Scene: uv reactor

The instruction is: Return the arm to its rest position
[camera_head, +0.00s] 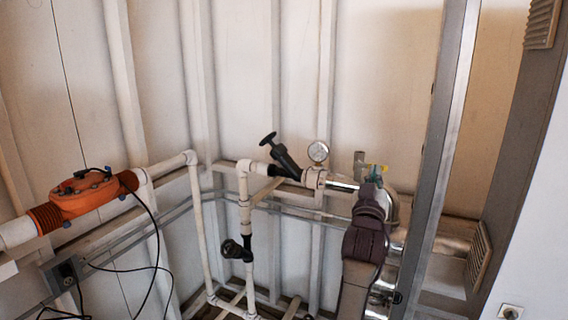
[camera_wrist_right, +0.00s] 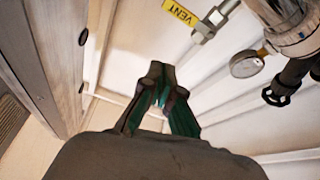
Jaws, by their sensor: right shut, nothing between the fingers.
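My right arm (camera_head: 365,245) reaches up from the bottom of the head view. Its gripper (camera_head: 372,188) is in front of the metal reactor pipe, just below a small vent valve. In the right wrist view the two dark green fingers of the gripper (camera_wrist_right: 160,88) come together at the tips. My left gripper is not in view.
A pressure gauge (camera_head: 318,151) and a black-handled valve (camera_head: 282,158) stand left of my gripper. A metal post (camera_head: 437,160) rises close on its right. An orange flow meter (camera_head: 86,194) is far left. A yellow VENT tag (camera_wrist_right: 180,12) hangs by the vent valve (camera_wrist_right: 213,21).

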